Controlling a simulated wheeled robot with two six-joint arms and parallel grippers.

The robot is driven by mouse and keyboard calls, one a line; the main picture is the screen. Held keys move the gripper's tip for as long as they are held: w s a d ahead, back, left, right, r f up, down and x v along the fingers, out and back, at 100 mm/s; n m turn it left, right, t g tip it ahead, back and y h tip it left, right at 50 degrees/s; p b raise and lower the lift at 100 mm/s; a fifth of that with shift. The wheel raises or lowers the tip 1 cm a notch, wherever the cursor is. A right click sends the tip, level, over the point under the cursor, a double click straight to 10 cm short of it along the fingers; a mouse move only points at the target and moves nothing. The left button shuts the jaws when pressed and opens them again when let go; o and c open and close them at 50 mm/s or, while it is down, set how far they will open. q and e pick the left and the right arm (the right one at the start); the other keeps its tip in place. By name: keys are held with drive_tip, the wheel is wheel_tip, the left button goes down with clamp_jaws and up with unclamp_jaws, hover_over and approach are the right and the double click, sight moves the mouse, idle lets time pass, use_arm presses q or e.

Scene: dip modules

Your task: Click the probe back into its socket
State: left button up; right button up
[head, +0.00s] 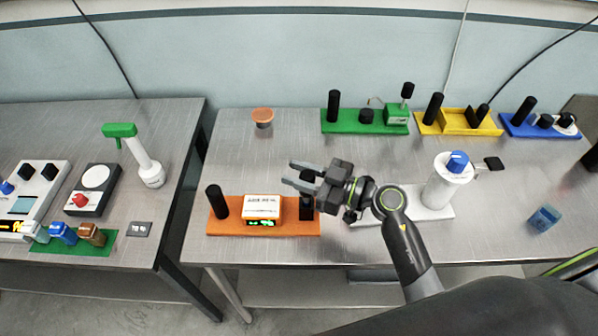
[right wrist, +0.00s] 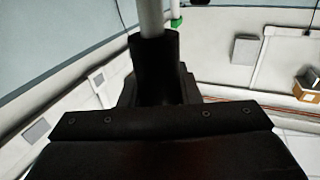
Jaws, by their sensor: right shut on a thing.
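The orange module (head: 283,229) lies on the right-hand table. It carries a white box (head: 262,207) with a lit green display and a black post (head: 215,203) at its left end. A black upright piece (head: 306,209) stands at its right end, partly covered by my right gripper. My right gripper (head: 289,173) is over that end with its fingers toward the left. It is shut on what looks like the probe; a grey rod (right wrist: 151,18) shows in the right wrist view above a black part. The socket is not clearly visible. My left gripper is not in view.
Green (head: 350,127), yellow (head: 455,118) and blue (head: 520,131) modules line the table's back. A white module with a blue-knobbed cylinder (head: 447,183) stands to the right, behind my arm. A blue block (head: 544,218) is farther right. An orange-topped cup (head: 262,118) stands behind.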

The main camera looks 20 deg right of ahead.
drive_tip(key=shift+f+b, duration=0.8)
drive_tip(key=shift+f, duration=1.4)
drive_tip(key=shift+c, duration=0.5)
idle(0.6)
drive_tip(key=o, duration=1.7)
drive_tip(key=shift+r, duration=0.1)
drive_tip(key=shift+r+p, duration=4.45)
drive_tip(key=shift+p, duration=1.8)
